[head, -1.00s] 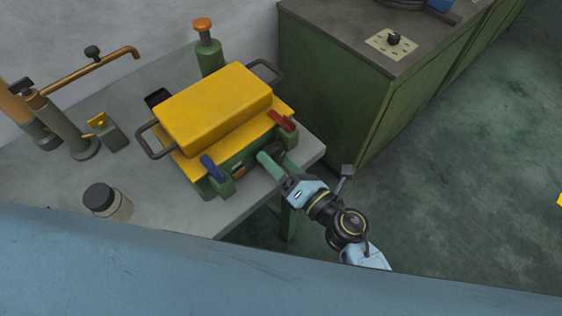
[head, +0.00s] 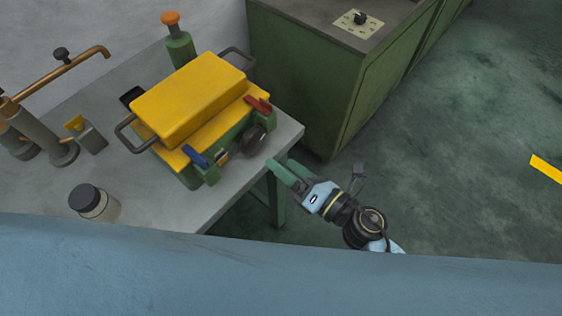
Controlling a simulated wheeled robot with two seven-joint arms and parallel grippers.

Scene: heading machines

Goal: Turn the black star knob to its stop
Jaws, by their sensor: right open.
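A dark round knob (head: 252,140), seen at a slant, sits on the front of the green machine with the yellow cover (head: 190,100), below the red lever. I take it for the black star knob; its lobes and turn angle are too small to tell. My right gripper (head: 283,169), with green fingers, is off the table's right front edge, to the lower right of the knob and apart from it. It is open, with nothing seen between the fingers. My left gripper is not in view.
A red lever (head: 258,104) and a blue lever (head: 195,156) flank the machine's front. A dark-lidded jar (head: 95,202) stands at the table's front. A green cabinet (head: 320,80) with a small black knob (head: 360,18) stands behind right.

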